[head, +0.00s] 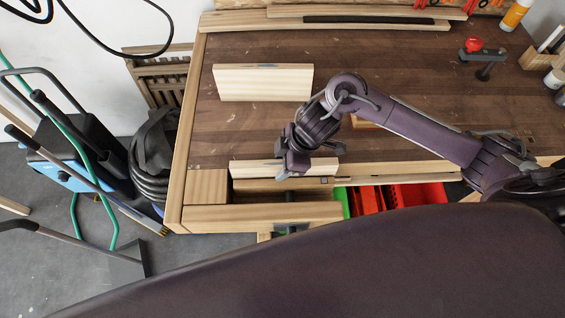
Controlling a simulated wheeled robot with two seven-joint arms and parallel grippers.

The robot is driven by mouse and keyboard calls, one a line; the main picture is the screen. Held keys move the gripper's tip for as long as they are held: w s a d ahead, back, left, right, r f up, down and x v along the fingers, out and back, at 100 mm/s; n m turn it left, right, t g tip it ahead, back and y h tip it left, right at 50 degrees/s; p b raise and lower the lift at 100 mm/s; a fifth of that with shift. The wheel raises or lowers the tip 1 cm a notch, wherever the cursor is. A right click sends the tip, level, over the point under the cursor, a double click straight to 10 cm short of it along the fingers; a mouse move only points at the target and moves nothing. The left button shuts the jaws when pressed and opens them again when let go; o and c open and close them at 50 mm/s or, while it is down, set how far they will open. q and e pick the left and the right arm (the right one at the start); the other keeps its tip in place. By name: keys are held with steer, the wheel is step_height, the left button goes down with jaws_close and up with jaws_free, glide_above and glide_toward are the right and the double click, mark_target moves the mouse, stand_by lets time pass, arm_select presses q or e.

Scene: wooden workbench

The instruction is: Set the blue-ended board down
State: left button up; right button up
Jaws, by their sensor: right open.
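A pale board (262,84) stands on its long edge at the back left of the bench top, with a small blue-grey patch on its upper edge. A second pale board (250,169) lies along the front left edge of the bench, partly hidden by my right gripper. I cannot tell a blue end on either board for sure. My right gripper (309,157) is open over the right part of the front board; whether its fingers touch it I cannot tell. My left gripper is not in view.
The wooden bench (225,130) has a front vise (270,214) at left and red bins (400,196) below its front edge. A small wood piece (366,123) lies behind my right arm. A red-topped clamp (474,46) stands back right. The middle left top is clear.

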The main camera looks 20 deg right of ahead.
steer(key=p+v, duration=1)
steer(key=shift+d+r, duration=0.1)
steer(key=shift+r, duration=0.3)
steer(key=shift+s+d+r+p, duration=0.15)
steer(key=shift+d+r+p, duration=0.15)
steer(key=shift+r+p, duration=0.2)
